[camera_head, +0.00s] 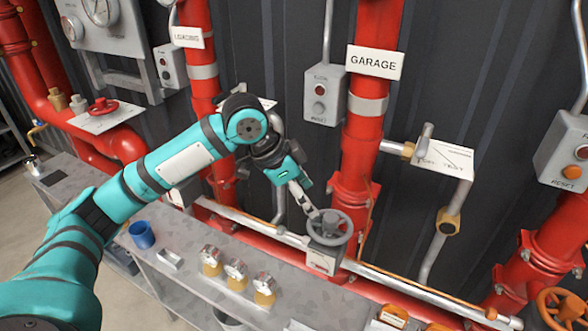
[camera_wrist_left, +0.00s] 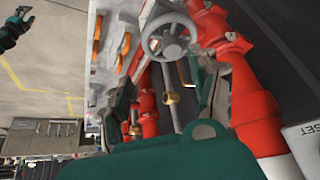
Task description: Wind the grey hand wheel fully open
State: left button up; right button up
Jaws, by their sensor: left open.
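The grey hand wheel (camera_head: 330,228) is mounted on a grey box low in front of the red GARAGE riser. It also shows at the top middle of the left wrist view (camera_wrist_left: 173,47), with its rim, spokes and hub visible. My left gripper (camera_head: 310,207) is open, with its fingertips close to the wheel's upper left rim. In the left wrist view its fingers (camera_wrist_left: 168,62) spread on either side below the wheel; whether they touch the rim is unclear. A teal and dark gripper, seemingly my right one (camera_wrist_left: 18,20), is small at the top left of that view, far from the wheel.
A grey bench (camera_head: 190,278) runs below, bearing a blue cup (camera_head: 142,235) and several brass-coloured fittings. The GARAGE riser (camera_head: 375,120) and a silver horizontal pipe (camera_head: 400,290) are close to the wheel. An orange hand wheel (camera_head: 562,309) is at the lower right.

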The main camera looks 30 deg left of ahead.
pick_arm(q)
send_near(330, 217)
jog(key=p+x, duration=0.2)
jog(key=x, duration=0.7)
jog(key=shift+f, duration=0.1)
dwell(0.5)
